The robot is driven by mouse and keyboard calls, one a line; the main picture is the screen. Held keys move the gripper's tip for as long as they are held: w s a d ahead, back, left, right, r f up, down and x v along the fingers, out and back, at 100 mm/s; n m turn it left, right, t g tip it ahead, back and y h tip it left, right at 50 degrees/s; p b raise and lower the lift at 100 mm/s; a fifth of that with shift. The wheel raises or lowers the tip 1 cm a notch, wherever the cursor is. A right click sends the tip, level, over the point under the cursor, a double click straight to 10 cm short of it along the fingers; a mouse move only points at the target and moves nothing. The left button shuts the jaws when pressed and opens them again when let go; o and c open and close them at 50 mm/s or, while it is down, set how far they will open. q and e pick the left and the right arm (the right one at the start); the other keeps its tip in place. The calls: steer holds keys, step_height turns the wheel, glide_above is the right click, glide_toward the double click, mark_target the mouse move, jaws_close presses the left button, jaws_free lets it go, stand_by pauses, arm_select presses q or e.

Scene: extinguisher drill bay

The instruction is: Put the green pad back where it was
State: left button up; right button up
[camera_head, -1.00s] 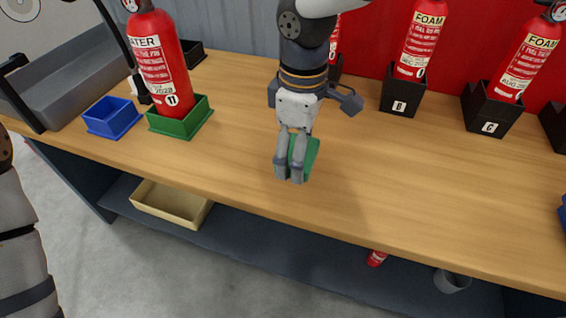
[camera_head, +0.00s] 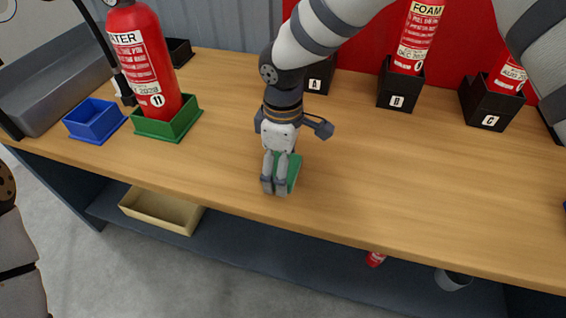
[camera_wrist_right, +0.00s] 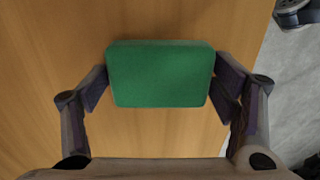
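The green pad (camera_head: 293,171) is a flat rounded block over the front middle of the wooden bench top. In the right wrist view the green pad (camera_wrist_right: 160,75) fills the gap between my fingertips, which meet its two short sides. My right gripper (camera_head: 274,186) is shut on it, fingers pointing down; it also shows in the right wrist view (camera_wrist_right: 160,84). The fingers partly hide the pad in the head view. I cannot tell whether its underside touches the bench. My left gripper is out of view.
The wooden bench (camera_head: 400,190) is clear around the pad. A green tray (camera_head: 168,125) holds a water extinguisher (camera_head: 146,60), beside a blue tray (camera_head: 95,121). Black holders A (camera_head: 316,80), B (camera_head: 399,94) and C (camera_head: 490,108) stand at the back. A yellow tray (camera_head: 165,211) is on the lower shelf.

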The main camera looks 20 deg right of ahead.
steer(key=shift+o, duration=0.5)
steer(key=shift+r, duration=0.3)
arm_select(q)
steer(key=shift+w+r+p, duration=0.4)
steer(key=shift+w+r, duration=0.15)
arm_select(e)
step_height(320, 180, up, 12)
steer(key=shift+f, duration=0.15)
